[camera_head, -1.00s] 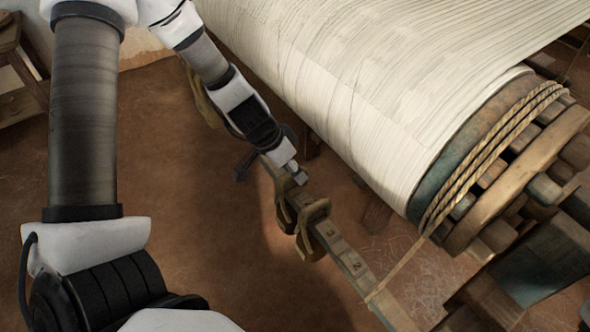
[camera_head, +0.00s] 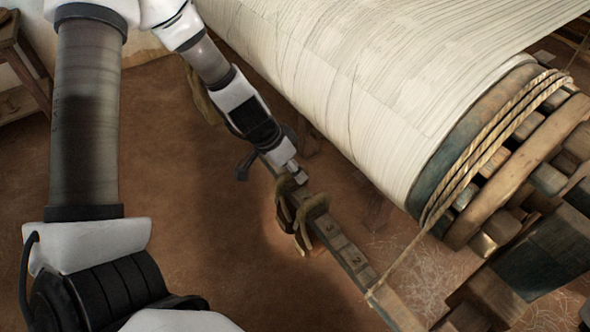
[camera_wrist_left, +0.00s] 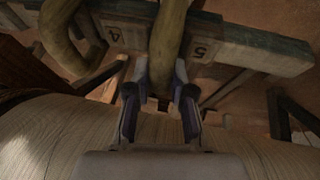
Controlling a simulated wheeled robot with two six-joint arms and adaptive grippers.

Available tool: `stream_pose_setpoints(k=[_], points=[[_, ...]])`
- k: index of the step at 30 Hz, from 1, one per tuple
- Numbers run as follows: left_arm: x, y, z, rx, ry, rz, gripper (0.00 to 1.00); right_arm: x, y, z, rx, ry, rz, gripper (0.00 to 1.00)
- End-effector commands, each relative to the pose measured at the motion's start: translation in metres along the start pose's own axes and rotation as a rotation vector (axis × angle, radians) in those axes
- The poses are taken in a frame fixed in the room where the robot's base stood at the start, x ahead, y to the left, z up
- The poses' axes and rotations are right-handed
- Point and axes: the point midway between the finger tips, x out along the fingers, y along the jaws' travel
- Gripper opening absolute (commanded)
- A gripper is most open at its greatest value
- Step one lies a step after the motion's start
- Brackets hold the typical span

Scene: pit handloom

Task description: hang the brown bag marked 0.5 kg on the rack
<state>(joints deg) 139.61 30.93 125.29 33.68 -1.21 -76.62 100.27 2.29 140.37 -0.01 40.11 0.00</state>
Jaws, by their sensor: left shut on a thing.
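The rack (camera_head: 352,262) is a long wooden bar with numbered marks, running diagonally below the loom roll. It also shows in the left wrist view (camera_wrist_left: 235,48), with the numbers 4 and 5. My left gripper (camera_head: 299,178) is at the bar's upper part; in the left wrist view it is shut on a brown looped piece (camera_wrist_left: 168,40), taken as the brown bag, which crosses in front of the bar between 4 and 5. Whether it rests on the bar I cannot tell. No 0.5 kg mark is readable. My right gripper is not in view.
A large cloth roll (camera_head: 350,90) with rope (camera_head: 480,150) lies just right of the bar. Open brown floor (camera_head: 180,230) is to the left.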

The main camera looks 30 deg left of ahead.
Motion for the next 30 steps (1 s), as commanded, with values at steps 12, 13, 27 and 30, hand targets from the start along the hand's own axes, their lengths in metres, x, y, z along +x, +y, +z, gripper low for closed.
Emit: stream_pose_setpoints(k=[12,13,27,30], points=[[0.0016,-0.0002,0.001,0.0,-0.001,0.0,0.51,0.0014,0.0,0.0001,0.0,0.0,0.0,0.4],[0.0016,-0.0002,0.001,0.0,-0.001,0.0,0.51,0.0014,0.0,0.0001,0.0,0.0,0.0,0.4],[0.0015,-0.0003,0.0009,0.0,-0.001,0.0,0.51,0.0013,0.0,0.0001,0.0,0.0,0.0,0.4],[-0.0016,0.0003,-0.0005,-0.001,-0.001,0.0,0.51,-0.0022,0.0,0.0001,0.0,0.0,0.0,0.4]])
